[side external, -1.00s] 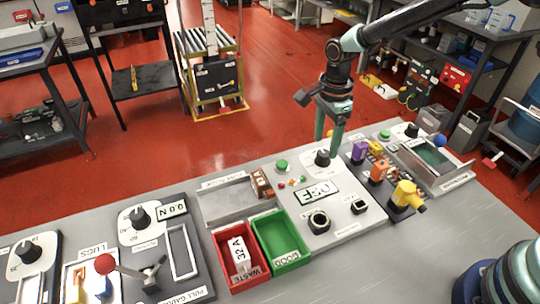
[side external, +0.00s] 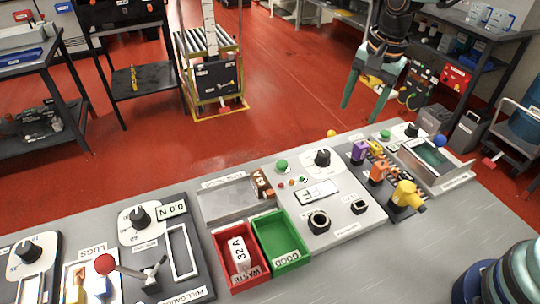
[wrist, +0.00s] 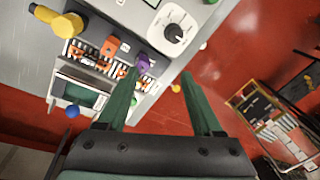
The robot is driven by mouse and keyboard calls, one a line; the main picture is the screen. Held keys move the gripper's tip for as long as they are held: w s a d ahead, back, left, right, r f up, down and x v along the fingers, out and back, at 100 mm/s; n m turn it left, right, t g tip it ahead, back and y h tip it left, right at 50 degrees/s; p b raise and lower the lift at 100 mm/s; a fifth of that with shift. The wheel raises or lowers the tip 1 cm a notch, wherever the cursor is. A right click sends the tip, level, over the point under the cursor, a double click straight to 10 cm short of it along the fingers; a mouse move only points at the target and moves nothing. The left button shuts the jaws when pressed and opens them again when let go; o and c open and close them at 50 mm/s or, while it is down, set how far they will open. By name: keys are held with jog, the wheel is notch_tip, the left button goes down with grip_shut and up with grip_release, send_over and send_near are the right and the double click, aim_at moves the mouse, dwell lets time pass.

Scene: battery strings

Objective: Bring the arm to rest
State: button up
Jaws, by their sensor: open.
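My gripper (side external: 367,92) hangs in the air above and behind the bench's far edge, its two green fingers apart and pointing down. Nothing is between the fingers. In the wrist view my gripper (wrist: 160,85) is also open and empty, with the bench edge and red floor beyond it. The bench (side external: 455,222) carries the battery test fixtures below my gripper. A purple connector (side external: 359,151), an orange one (side external: 379,172) and a yellow one (side external: 405,196) stand in a row there; the yellow one also shows in the wrist view (wrist: 62,22).
A red bin (side external: 258,283) holding a white block marked 32A (side external: 239,252) sits beside a green bin (side external: 284,262), which looks empty. A black dial (side external: 322,157) and a blue ball knob (side external: 439,140) stand up from the bench. Open red floor lies behind.

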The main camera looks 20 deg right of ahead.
jog(key=s+d+r+n+t, duration=0.2)
jog(key=s+d+r+n, duration=0.1)
jog(key=s+n, duration=0.3)
jog(key=s+d+r+n+t, duration=0.1)
jog(key=s+d+r+n, duration=0.2)
jog(key=s+n, duration=0.3)
jog(key=shift+s+d+r+t, duration=0.4)
jog(key=shift+r, duration=0.35)
